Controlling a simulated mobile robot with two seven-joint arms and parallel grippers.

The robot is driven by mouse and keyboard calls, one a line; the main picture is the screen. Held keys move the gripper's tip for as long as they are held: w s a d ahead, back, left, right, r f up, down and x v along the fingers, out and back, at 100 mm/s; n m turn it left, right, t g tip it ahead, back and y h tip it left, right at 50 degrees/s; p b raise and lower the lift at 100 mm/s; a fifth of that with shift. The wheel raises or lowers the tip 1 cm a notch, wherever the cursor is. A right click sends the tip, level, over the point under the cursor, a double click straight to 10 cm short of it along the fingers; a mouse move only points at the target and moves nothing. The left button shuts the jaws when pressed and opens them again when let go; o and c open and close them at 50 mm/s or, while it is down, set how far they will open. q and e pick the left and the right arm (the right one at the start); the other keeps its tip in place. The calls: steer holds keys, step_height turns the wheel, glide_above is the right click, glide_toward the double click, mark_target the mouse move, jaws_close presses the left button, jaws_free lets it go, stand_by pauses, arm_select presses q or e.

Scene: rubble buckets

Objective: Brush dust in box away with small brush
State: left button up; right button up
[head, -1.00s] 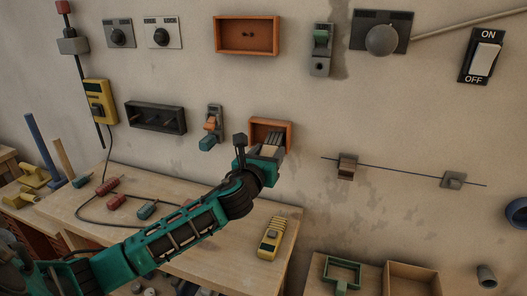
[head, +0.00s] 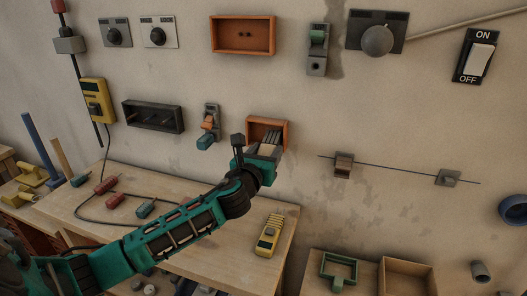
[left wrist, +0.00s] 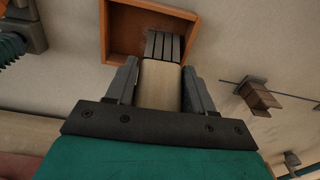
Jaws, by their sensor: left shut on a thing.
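The small brush (head: 268,150) has a pale wooden handle and dark grey bristles. It also shows in the left wrist view (left wrist: 160,85), upright between the two fingers. My left gripper (head: 266,155) is shut on the handle. The bristles (left wrist: 165,46) overlap the lower right part of a small orange-brown box (head: 285,130), open-fronted and fixed to the wall. The box's left wall (left wrist: 105,32) shows in the wrist view. I cannot tell whether the bristles touch its inside. No dust is clearly visible in the box. My right gripper is not in view.
A larger orange box (head: 243,51) hangs higher on the wall. A switch with an orange and teal part (head: 208,127) is left of the small box. A blue rod with sliding blocks (head: 343,165) is to the right. A yellow device (head: 269,235) lies on the workbench (head: 235,255).

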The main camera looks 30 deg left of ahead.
arm_select(q)
steer(key=shift+s+a, duration=0.2)
steer(key=shift+a, duration=0.7)
steer(key=p+v, duration=0.1)
steer(key=v, duration=0.5)
steer(key=shift+d+f, duration=0.1)
steer(key=shift+d, duration=0.05)
steer(key=v, duration=0.3)
stand_by(0.4)
